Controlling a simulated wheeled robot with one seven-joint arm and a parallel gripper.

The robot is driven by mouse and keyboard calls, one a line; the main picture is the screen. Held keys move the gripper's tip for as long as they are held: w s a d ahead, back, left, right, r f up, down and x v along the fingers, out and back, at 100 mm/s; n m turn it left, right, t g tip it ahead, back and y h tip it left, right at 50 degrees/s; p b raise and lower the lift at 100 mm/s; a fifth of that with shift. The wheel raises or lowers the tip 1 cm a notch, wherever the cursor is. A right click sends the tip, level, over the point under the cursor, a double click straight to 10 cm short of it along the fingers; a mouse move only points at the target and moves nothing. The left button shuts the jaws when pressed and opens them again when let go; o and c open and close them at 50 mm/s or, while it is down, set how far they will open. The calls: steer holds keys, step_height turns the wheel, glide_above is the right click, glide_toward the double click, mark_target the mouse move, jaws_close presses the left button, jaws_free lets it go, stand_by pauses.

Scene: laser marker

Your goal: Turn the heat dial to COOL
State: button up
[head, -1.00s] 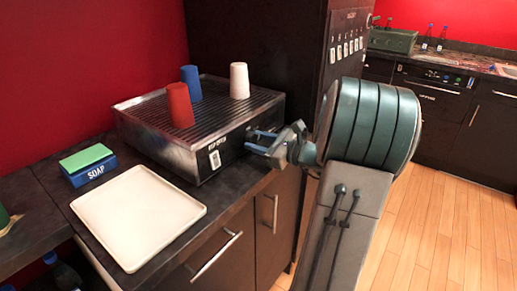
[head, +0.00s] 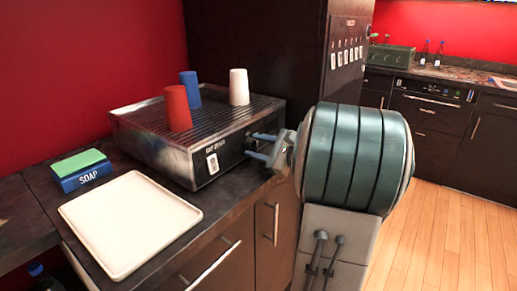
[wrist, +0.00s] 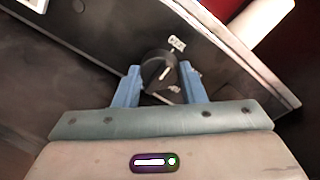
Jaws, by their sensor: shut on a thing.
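The heat dial (wrist: 157,67) is a round black knob on the dark front panel of the metal machine (head: 150,138). In the wrist view a light pointer line on it slants up and right, roughly towards a small white label (wrist: 177,43) that is too blurred to read surely. A second small label sits below right of the dial. My gripper (wrist: 161,80) has its two blue fingers on either side of the dial, shut on it. In the head view my gripper (head: 254,145) is at the machine's front right, and the dial is hard to make out there.
Red (head: 178,107), blue (head: 190,88) and white (head: 239,87) cups stand on the machine's grille. A white switch (head: 212,163) is on its front, left of my gripper. A cream tray (head: 128,222) and a soap box (head: 84,172) are on the counter.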

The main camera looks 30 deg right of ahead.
steer(key=o, duration=1)
steer(key=p+v, duration=0.1)
steer(key=v, duration=1.2)
steer(key=shift+s, duration=0.4)
